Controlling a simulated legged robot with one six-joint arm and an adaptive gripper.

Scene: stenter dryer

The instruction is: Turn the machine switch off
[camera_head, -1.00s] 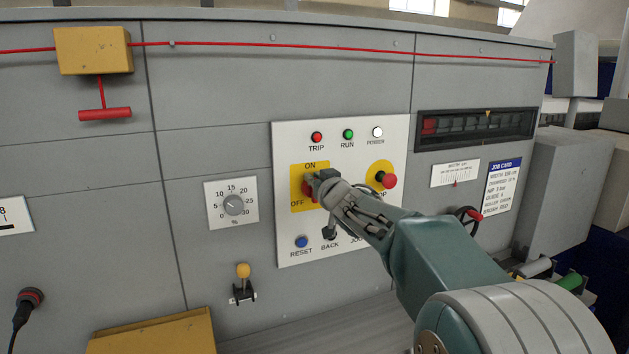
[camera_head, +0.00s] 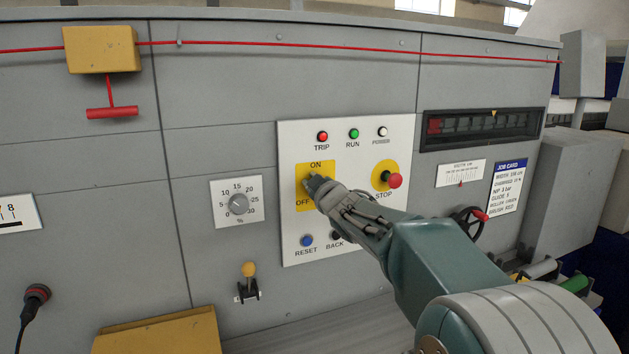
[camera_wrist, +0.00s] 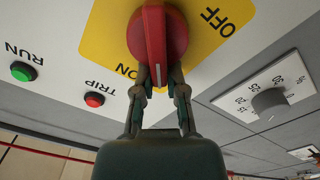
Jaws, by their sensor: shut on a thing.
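The machine switch is a red rotary handle on a yellow plate (camera_head: 310,166) marked ON at the top and OFF at the lower left. In the head view my gripper (camera_head: 315,183) covers the handle. In the wrist view, which shows the panel roughly upside down, the red handle (camera_wrist: 160,35) stands nearly upright in the picture. My gripper (camera_wrist: 160,76) is shut on its near end, one finger on each side, close to the ON label. The OFF label is to the handle's upper right there.
The control panel (camera_head: 290,140) carries trip, run and power lamps. A red stop button (camera_head: 394,181) stands out close to my arm. A blue reset button (camera_head: 307,240) is below the switch. A percent dial (camera_head: 238,204) and a yellow-knobbed lever (camera_head: 249,269) are to the left.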

